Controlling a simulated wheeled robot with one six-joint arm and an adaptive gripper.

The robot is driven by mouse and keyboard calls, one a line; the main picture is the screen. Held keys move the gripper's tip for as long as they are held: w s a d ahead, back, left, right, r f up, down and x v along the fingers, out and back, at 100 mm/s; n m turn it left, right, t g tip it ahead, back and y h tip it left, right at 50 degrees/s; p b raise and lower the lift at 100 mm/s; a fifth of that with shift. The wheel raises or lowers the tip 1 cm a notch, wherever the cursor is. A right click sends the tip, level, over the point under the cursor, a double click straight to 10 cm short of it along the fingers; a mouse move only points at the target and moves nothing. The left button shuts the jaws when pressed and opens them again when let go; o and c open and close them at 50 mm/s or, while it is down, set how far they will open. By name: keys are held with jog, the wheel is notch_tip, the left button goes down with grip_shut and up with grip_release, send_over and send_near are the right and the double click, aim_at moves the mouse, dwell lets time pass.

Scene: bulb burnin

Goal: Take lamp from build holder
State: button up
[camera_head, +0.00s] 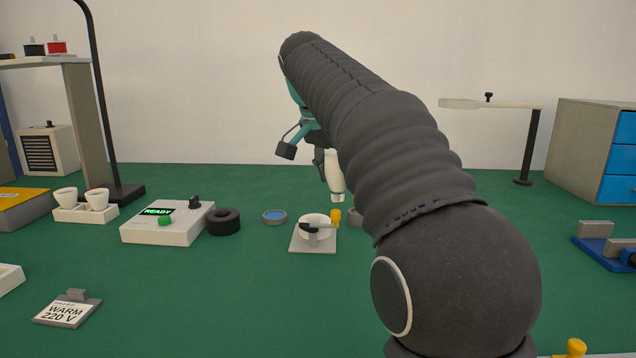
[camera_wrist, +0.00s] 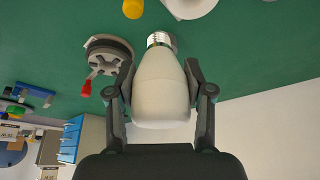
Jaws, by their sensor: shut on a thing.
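The lamp is a white bulb (camera_head: 333,172) with a silver screw cap. In the wrist view the lamp (camera_wrist: 161,92) sits between the two fingers of my gripper (camera_wrist: 160,90), which is shut on its white body. The cap points down and away from my wrist. In the head view my gripper (camera_head: 305,150) is partly hidden by my arm. The lamp appears in the air above the table. A grey plate with a white round socket and dark lever (camera_head: 313,232) lies below it. I cannot tell which fixture is the build holder.
A round grey fixture with a red handle (camera_wrist: 108,55) lies beside the lamp in the wrist view. A yellow knob (camera_head: 336,215) stands near the white socket. A black ring (camera_head: 223,222) and a READY box (camera_head: 165,222) are left. Green table (camera_head: 230,300) is free in front.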

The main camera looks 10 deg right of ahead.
jog(key=s+d+r+p, duration=0.2)
jog(key=s+d+r, duration=0.1)
jog(key=d+r, duration=0.3)
jog(key=shift+s+r, duration=0.35)
jog(key=shift+r, duration=1.05)
